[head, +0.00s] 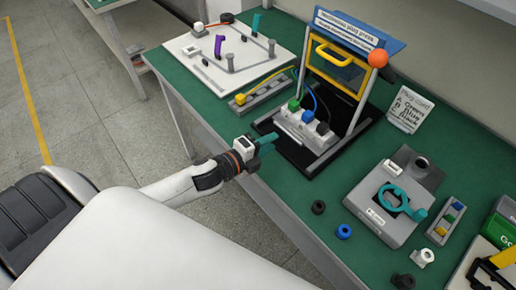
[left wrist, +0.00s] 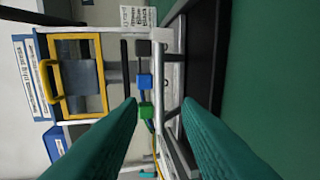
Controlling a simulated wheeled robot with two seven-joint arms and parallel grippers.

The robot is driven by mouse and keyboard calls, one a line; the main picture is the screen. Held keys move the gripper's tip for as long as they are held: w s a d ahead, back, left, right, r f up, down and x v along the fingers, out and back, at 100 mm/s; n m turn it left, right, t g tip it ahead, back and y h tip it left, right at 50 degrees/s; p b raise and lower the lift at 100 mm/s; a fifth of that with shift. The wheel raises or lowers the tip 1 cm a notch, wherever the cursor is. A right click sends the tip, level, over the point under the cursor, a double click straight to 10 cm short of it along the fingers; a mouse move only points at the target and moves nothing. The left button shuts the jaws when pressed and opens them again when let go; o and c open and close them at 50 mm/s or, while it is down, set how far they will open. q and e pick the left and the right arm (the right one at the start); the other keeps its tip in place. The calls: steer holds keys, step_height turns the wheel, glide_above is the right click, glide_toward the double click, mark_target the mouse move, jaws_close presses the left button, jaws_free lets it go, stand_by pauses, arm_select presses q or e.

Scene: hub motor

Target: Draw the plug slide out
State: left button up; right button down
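The press (head: 338,75) stands on the green bench with a yellow-framed guard (head: 334,66) in the upper part of its grey frame. Below the guard sits a pale slide block (head: 300,130) with a green plug (head: 294,105), a blue plug (head: 307,116) and a black plug (head: 322,128) in a row. The left wrist view also shows the green plug (left wrist: 145,110), blue plug (left wrist: 144,80) and black plug (left wrist: 142,48). My left gripper (head: 268,143) is in front of the block, apart from it, teal fingers spread and empty. My right gripper is out of view.
A white board with posts (head: 235,60) and a grey strip (head: 262,94) lie behind. A plug card (head: 409,108) leans beyond the press. A grey fixture with a teal lever (head: 388,205) and loose rings (head: 343,231) are at right. The bench's front edge is near my left arm.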

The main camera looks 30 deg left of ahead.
arm_select(q)
steer(key=shift+v, duration=1.95)
steer(key=shift+s+a+f+n+y, duration=0.1)
steer(key=shift+n+y, duration=0.3)
steer(key=shift+n, duration=0.2)
steer(key=shift+s+a+f+n+y, duration=0.1)
steer(key=shift+n+y, duration=0.3)
steer(key=shift+n, duration=0.2)
steer(key=s+d+f+n+g+y, duration=0.1)
steer(key=s+f+n+g+y, duration=0.15)
steer(key=s+n+g, duration=0.5)
steer(key=s+d+f+n+g+y, duration=0.15)
steer(key=s+f+n+g, duration=0.25)
steer(key=s+n, duration=0.6)
step_height(320, 180, down, 24)
steer(key=s+a+f+g, duration=0.2)
steer(key=s+a+f, duration=0.1)
steer(key=s+f, duration=1.4)
steer(key=shift+s, duration=0.25)
